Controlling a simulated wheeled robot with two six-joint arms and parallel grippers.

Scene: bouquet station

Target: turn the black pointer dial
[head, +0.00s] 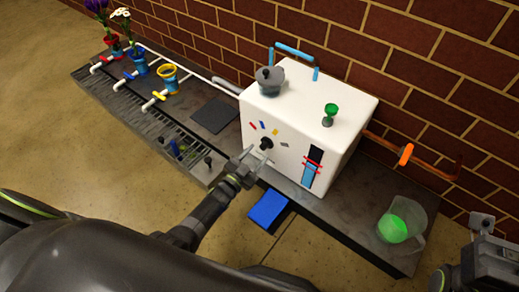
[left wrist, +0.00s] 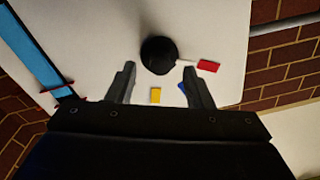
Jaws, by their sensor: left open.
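The black pointer dial (head: 266,143) is on the front face of a white box (head: 317,118). Coloured marks sit around it: red, blue, yellow and grey. In the left wrist view the round black dial (left wrist: 158,55) is just beyond the fingertips, and its pale pointer is towards the red mark (left wrist: 209,65). The yellow mark (left wrist: 155,95) shows between the fingers. My left gripper (head: 257,160) is open in front of the dial, its fingers apart and not closed on it. My right gripper (head: 482,225) is at the lower right edge, partly cut off; its jaws are unclear.
A blue and black gauge (head: 312,168) is beside the dial. A blue pedal (head: 269,208) is below. A green knob (head: 331,112) and grey pot (head: 269,79) are on top. A jug (head: 400,222) with green liquid stands right, under an orange-handled pipe (head: 406,154). Flower vases stand left.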

